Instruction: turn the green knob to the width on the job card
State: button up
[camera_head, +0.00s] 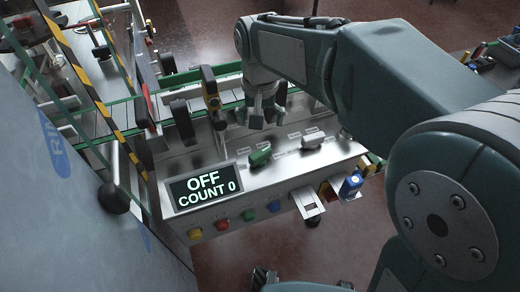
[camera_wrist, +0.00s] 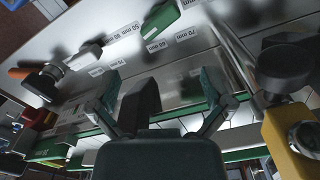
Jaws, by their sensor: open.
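The green knob (camera_head: 260,155) sits on the sloping top of the grey control panel (camera_head: 285,172), right of the display.
A display (camera_head: 203,189) reads OFF, COUNT 0. A grey knob (camera_head: 311,143) stands right of the green one. Yellow, red, green and blue buttons (camera_head: 248,215) line the front. A yellow-and-black post (camera_head: 211,91) stands left of my gripper. A blue can (camera_head: 350,187) is at right.

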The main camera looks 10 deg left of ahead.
aim_at(260, 153)
notch_tip(260, 153, down, 11)
jog(key=n, duration=0.7)
jog(key=shift+s+f, duration=0.1)
jog(key=c, duration=0.8)
